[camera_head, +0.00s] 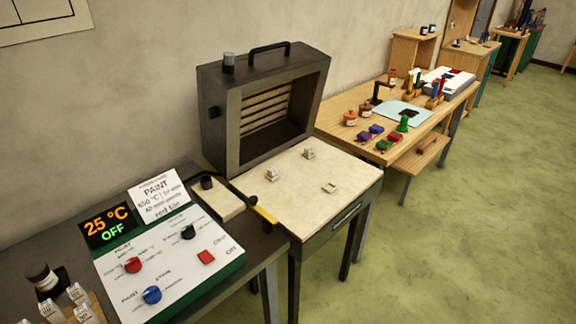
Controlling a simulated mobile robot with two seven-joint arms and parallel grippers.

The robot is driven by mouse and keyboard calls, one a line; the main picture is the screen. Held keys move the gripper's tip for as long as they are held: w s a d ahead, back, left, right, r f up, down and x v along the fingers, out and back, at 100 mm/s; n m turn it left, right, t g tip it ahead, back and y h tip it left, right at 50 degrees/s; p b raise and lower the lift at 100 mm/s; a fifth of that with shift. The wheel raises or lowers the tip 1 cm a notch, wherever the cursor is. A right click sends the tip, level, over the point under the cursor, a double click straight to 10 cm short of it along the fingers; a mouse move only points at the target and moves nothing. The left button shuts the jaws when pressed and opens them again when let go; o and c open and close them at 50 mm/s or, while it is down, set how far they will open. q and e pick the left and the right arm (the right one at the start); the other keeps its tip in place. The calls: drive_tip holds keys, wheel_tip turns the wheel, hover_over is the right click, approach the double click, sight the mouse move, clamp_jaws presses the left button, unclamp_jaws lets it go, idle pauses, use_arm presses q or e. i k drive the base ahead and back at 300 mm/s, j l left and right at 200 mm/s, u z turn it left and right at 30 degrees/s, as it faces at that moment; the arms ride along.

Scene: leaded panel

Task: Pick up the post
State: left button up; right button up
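No gripper of mine shows in the head view. Several small pale pieces could be the post; I cannot tell which one is meant. One small upright pale piece (272,174) stands on the cream top (290,212) in front of the kiln. A second upright pale piece (309,153) stands further back on it. A lower, flatter pale piece (329,188) lies to the right. More pale blocks (78,293) with markings stand at the lower left edge, partly cut off by the frame.
An open grey kiln (265,100) stands behind the cream top. A control panel (165,265) reading 25 °C OFF is at the left, with a yellow-and-black tool (264,216) beside the top. A wooden bench (345,118) with jars and coloured blocks is to the right. Green floor (450,250) is clear.

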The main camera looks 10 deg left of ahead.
sight(272, 171)
drive_tip(key=i+l, duration=0.8)
drive_tip(key=l, duration=0.15)
drive_tip(key=i+l+u, duration=0.6)
drive_tip(key=l, duration=0.2)
drive_tip(key=j+u, duration=0.1)
drive_tip(key=u, duration=0.7)
drive_tip(key=i+j+u, duration=0.1)
drive_tip(key=u, duration=0.7)
drive_tip(key=i, duration=0.25)
